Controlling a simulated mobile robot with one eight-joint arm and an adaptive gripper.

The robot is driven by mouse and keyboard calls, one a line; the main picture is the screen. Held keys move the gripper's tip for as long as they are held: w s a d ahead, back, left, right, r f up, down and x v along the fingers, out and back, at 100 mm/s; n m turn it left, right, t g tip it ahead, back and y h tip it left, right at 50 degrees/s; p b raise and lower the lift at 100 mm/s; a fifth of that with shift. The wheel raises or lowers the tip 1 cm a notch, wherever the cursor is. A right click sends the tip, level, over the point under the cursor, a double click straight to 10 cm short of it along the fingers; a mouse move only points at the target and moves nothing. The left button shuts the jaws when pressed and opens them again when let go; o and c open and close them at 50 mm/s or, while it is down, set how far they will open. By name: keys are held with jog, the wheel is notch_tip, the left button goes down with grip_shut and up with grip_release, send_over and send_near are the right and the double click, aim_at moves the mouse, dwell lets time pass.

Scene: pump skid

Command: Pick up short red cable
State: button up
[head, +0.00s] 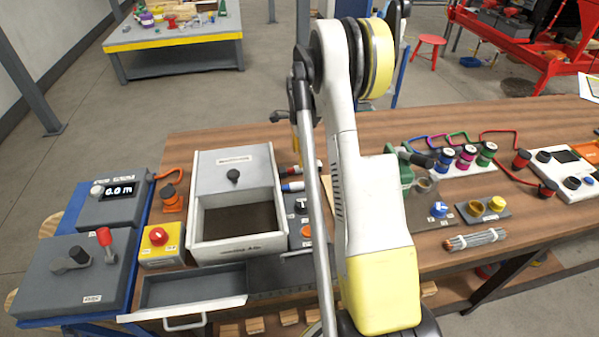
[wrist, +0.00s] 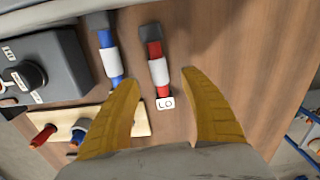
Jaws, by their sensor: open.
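A short red cable (wrist: 155,62) with a white sleeve and a dark end lies on the wooden bench in the wrist view. A small tag reading "LO" is at its lower end. It also shows, partly, in the head view (head: 317,167). A similar blue piece (wrist: 109,58) lies to its left. My gripper (wrist: 158,80) is open and empty. In the head view my arm hides the gripper.
A grey box with a black knob (wrist: 30,75) stands left of the blue piece. A light wooden plate (wrist: 100,118) with red and blue pegs is by the left finger. A white open box (head: 238,254) is left of my arm. Bare bench lies right of the red cable.

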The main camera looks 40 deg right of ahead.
notch_tip(320, 180, down, 5)
jog(key=shift+f+b, duration=0.15)
jog(key=shift+b, duration=1.05)
jog(key=shift+a, duration=0.1)
jog(key=c, duration=1.1)
jog(key=shift+r, duration=0.2)
jog(key=shift+c, duration=0.2)
